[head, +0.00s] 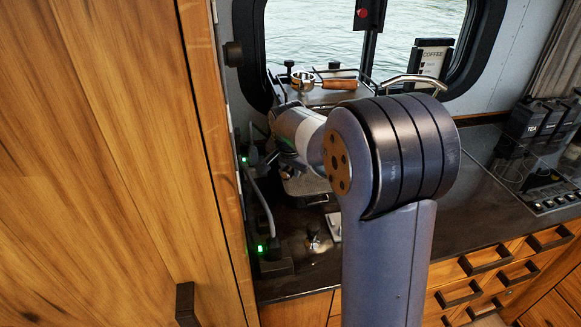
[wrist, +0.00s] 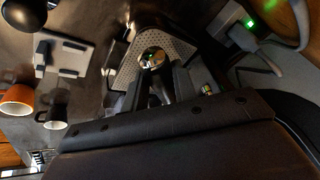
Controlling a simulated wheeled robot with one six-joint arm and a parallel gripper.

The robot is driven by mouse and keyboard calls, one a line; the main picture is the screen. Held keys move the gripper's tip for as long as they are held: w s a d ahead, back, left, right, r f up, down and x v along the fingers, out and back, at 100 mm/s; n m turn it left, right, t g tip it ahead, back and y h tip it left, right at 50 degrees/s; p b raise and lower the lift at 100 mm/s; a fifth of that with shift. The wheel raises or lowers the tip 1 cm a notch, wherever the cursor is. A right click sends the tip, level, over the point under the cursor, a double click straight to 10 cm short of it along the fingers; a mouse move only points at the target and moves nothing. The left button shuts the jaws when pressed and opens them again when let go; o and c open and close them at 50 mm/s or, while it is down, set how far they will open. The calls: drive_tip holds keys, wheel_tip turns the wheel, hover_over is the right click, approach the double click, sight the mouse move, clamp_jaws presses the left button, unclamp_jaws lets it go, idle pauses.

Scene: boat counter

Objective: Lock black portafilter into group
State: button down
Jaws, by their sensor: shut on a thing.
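In the wrist view my gripper (wrist: 163,85) is shut on a narrow dark handle, which appears to be the black portafilter (wrist: 152,58) with a round, shiny metal end. The end lies over or in front of the machine's perforated metal tray (wrist: 181,47); I cannot tell the gap. The group is not clearly seen in either view, so whether the portafilter touches it cannot be told. In the head view my arm hides the gripper, the black portafilter and most of the coffee machine (head: 306,186).
A wooden-handled portafilter (head: 338,84) lies on top of the machine. A tall wooden cabinet (head: 130,160) stands close on the left. A tamper (head: 313,240) stands on the counter. The wrist view shows an orange cup (wrist: 17,98), a black cup (wrist: 55,116) and a white scale-like plate (wrist: 68,59).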

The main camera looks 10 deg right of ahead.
drive_tip(key=shift+r+p, duration=0.55)
drive_tip(key=shift+r, duration=0.4)
idle(1.3)
drive_tip(key=shift+d, duration=0.1)
drive_tip(key=shift+s+d+n+y, duration=0.3)
drive_tip(key=shift+s+d+n, duration=0.2)
drive_tip(key=shift+n, duration=0.2)
drive_tip(key=shift+s+d+n+y, duration=0.3)
drive_tip(key=shift+d+n, duration=0.4)
drive_tip(key=shift+s+d+n, duration=0.3)
drive_tip(key=shift+d+n, duration=0.3)
drive_tip(key=shift+d, duration=0.15)
drive_tip(key=shift+y, duration=0.3)
